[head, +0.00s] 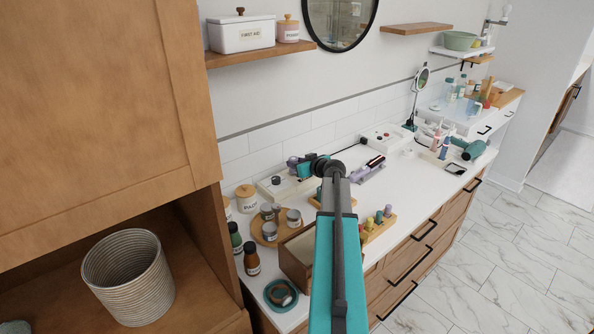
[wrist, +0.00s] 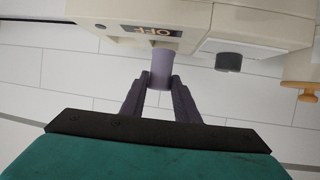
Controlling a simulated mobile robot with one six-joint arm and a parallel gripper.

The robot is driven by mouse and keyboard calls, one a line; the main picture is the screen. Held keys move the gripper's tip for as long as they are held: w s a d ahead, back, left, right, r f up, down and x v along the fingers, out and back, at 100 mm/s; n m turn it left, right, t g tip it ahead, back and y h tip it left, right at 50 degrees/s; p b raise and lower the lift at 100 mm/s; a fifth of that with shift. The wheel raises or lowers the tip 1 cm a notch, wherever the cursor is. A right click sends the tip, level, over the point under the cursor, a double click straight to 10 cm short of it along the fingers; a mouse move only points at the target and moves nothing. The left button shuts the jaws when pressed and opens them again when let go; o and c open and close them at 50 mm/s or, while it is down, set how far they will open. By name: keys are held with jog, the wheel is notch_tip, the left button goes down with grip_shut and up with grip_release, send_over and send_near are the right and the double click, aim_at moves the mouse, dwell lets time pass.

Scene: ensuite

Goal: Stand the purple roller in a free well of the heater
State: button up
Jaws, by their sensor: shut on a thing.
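The purple roller (wrist: 162,68) is between the fingertips of my gripper (wrist: 160,80), which is shut on it. In the wrist view the roller's far end meets the edge of the cream heater (wrist: 120,22), below its OFF display. I cannot tell whether it is inside a well or only in front of the heater. In the head view my gripper (head: 294,162) is at the back of the counter, just above the heater (head: 283,188). The heater's wells cannot be made out, and my arm hides part of the area.
A wooden stand (head: 372,236) with several coloured rollers is at the counter's front. An open wooden box (head: 294,262), a round tray of jars (head: 262,240) and bottles (head: 251,258) are near the heater. A second cream device (head: 386,137) stands further right.

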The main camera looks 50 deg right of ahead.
jog(key=shift+f+p, duration=0.4)
jog(key=shift+f, duration=1.2)
jog(key=shift+f, duration=0.15)
jog(key=o, duration=1)
jog(key=shift+o, duration=0.2)
jog(key=shift+r, duration=0.25)
jog(key=shift+s, duration=0.35)
jog(key=b+v, duration=0.3)
jog(key=v, duration=0.8)
jog(key=shift+s+b, duration=0.2)
jog(key=shift+b, duration=0.15)
jog(key=shift+a, duration=0.1)
